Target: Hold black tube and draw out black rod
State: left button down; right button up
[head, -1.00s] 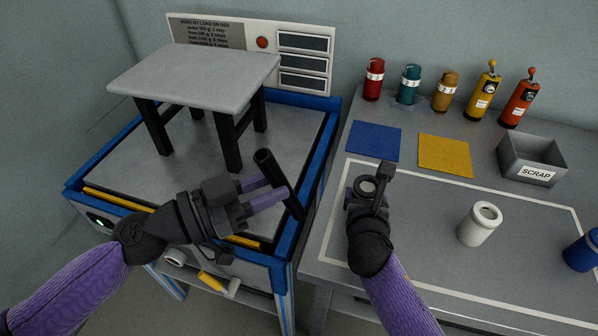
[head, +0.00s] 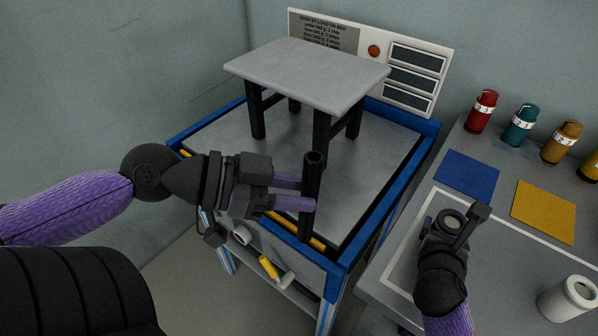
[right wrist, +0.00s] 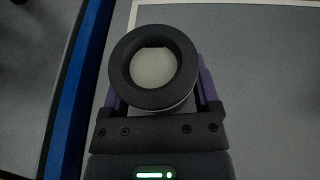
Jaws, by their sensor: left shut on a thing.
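A black tube (head: 311,198) stands nearly upright in my left gripper (head: 306,193), whose purple fingers are shut on it in front of the bed. Its open top shows a dark hole; I cannot make out a separate rod inside. My right gripper (head: 450,225) is over the grey table's left part. Its purple fingers lie on either side of a round, black-rimmed thing with a pale grey inside (right wrist: 152,68), seen from above in the right wrist view. I cannot tell whether the fingers press on it.
A grey stool (head: 305,75) with black legs stands on the blue-framed bed (head: 400,180), behind the tube. The right table holds a blue mat (head: 467,173), a yellow mat (head: 543,211), a white hollow cylinder (head: 567,299) and several coloured canisters in a row.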

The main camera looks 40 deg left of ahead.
jog(key=shift+o, duration=1.1)
jog(key=v, duration=1.2)
jog(key=shift+f, duration=0.1)
jog(key=shift+s, duration=0.1)
